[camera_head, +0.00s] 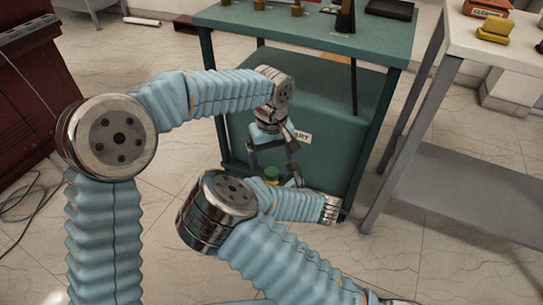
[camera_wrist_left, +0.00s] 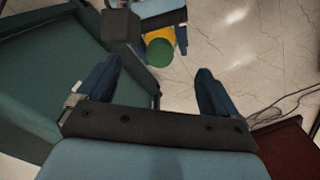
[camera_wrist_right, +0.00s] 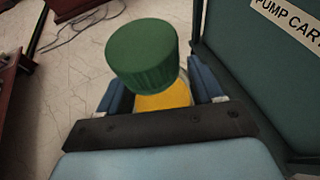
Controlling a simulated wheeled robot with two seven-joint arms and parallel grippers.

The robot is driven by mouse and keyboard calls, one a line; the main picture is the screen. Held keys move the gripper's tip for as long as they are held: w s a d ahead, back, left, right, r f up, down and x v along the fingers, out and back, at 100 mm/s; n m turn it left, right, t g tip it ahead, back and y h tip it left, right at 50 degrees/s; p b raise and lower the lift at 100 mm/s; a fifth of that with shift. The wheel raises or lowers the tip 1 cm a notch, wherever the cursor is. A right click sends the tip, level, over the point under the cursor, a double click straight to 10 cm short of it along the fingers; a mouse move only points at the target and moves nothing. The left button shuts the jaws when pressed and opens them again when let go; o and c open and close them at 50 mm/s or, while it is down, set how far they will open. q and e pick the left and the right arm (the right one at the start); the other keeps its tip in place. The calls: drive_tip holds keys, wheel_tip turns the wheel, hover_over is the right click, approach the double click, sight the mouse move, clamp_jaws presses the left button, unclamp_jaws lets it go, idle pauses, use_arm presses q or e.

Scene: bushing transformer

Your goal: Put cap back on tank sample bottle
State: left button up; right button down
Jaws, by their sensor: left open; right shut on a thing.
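The sample bottle (camera_wrist_right: 166,98) shows yellow in the right wrist view, between the fingers of my right gripper (camera_wrist_right: 160,84), which is shut on it. A green ribbed cap (camera_wrist_right: 142,55) is at the bottle's mouth end; I cannot tell whether it is fully seated. In the left wrist view the green cap (camera_wrist_left: 160,52) and yellow bottle (camera_wrist_left: 157,36) show beyond the fingertips. My left gripper (camera_wrist_left: 157,74) is open and empty, apart from the cap. In the head view the left gripper (camera_head: 274,158) points down just above the small green cap (camera_head: 271,173). The bottle is mostly hidden there.
The green pump cart (camera_head: 330,110) stands close behind both grippers, with small items on its top. A grey-legged table with a low shelf (camera_head: 470,190) is at the right. A dark red cabinet (camera_head: 35,100) and loose cables (camera_head: 25,205) are at the left.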

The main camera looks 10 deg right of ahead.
use_arm(q)
wheel_tip(320, 180, up, 12)
drive_tip(key=shift+f, duration=0.15)
idle(0.6)
drive_tip(key=s+a+f+h, duration=0.1)
drive_tip(key=a+f, duration=0.3)
drive_tip(key=f, duration=0.5)
drive_tip(key=s+a+f+g+h, duration=0.15)
drive_tip(key=a+f, duration=0.25)
drive_tip(key=f, duration=0.5)
drive_tip(key=s+a+f+t+h, duration=0.1)
drive_tip(key=a+f+h, duration=0.1)
drive_tip(key=a+f, duration=0.5)
drive_tip(key=s+a+f+m+t, duration=0.1)
drive_tip(key=s+f, duration=1.5)
drive_tip(key=shift+f, duration=0.3)
